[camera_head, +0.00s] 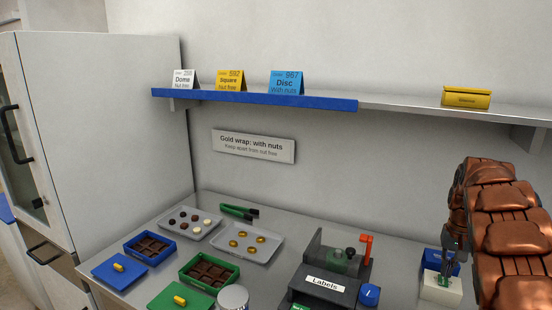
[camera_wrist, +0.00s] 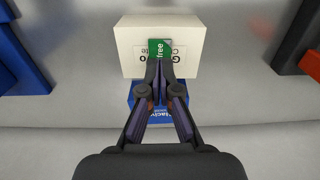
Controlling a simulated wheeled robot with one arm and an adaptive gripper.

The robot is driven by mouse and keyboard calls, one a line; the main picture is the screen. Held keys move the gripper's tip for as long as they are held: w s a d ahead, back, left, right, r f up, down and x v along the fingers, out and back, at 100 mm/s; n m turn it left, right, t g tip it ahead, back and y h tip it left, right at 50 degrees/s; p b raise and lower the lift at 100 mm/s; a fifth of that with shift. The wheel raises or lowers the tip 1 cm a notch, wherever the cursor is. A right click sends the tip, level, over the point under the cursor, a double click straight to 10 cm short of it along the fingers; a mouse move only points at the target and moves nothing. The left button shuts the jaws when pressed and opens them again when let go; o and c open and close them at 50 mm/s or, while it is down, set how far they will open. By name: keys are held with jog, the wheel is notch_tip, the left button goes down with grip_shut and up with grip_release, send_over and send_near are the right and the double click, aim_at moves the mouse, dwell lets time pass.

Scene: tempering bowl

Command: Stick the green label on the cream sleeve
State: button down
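The cream sleeve (camera_head: 441,291) stands on the counter at the right, below my gripper (camera_head: 450,262). In the wrist view the cream sleeve (camera_wrist: 207,45) shows a pale face with dark lettering partly covered. The green label (camera_wrist: 160,49), with "free" on it, lies over that lettering at my fingertips. My gripper (camera_wrist: 165,70) has its fingertips close together on the label's near edge. The label looks against or just above the sleeve; I cannot tell whether it touches.
A blue box (camera_head: 432,258) stands close behind the sleeve. The label dispenser (camera_head: 325,284), with a red lever and blue knob, is to the left. Trays of chocolates (camera_head: 262,252) and boxes fill the counter farther left. A shelf (camera_head: 320,103) with cards runs above.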

aim_at(443, 281)
jog(key=shift+f+b, duration=0.5)
jog(key=shift+f, duration=0.65)
dwell(0.4)
jog(key=shift+r, duration=0.15)
dwell(0.3)
jog(key=shift+r+p, duration=1.1)
jog(key=shift+r, duration=2.3)
